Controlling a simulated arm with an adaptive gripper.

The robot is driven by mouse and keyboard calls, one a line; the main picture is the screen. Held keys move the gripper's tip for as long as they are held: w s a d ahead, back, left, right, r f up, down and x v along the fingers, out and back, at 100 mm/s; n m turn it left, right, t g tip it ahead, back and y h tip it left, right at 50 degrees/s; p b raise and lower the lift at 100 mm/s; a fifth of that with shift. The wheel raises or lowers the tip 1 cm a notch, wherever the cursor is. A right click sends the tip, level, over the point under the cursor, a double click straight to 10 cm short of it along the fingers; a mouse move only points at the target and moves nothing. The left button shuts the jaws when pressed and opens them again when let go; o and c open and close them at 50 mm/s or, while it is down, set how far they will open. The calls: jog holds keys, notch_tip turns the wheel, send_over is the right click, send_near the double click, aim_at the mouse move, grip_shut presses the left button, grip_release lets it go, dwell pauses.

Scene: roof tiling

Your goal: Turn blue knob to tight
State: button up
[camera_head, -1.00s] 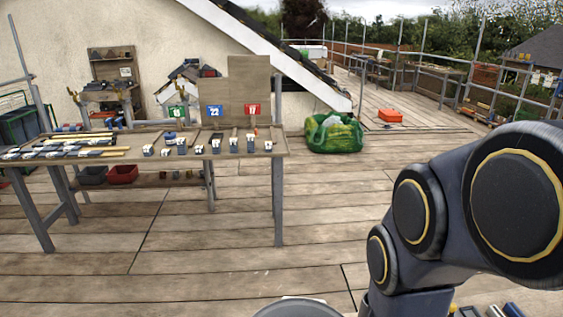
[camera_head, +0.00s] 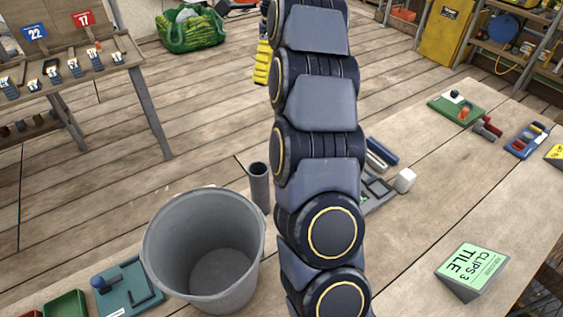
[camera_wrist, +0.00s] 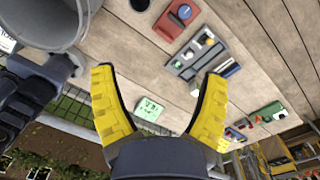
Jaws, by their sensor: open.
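No setting mark is readable on either. My gripper (camera_wrist: 159,76) shows in the wrist view with its yellow fingers wide apart and nothing between them. It is above the bench, apart from both bases. The head view does not show the gripper.
A grey tray (camera_wrist: 197,53), a green tile-clips sign (camera_wrist: 150,108) and a green board (camera_wrist: 268,113) lie on the bench. The bucket also shows in the wrist view (camera_wrist: 45,20). A dark upright tube (camera_head: 258,185) stands behind the bucket. Bare bench lies around the sign.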

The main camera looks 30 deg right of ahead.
jog(key=w+d+f+m, duration=0.2)
jog(key=d+f+m, duration=0.1)
jog(key=d+m, duration=0.3)
jog(key=shift+h, duration=0.3)
jog(key=f, duration=3.2)
jog(key=shift+s+d+f, duration=0.15)
jog(key=shift+d+f, duration=0.1)
jog(key=shift+f, duration=0.05)
jog(key=c, duration=1.1)
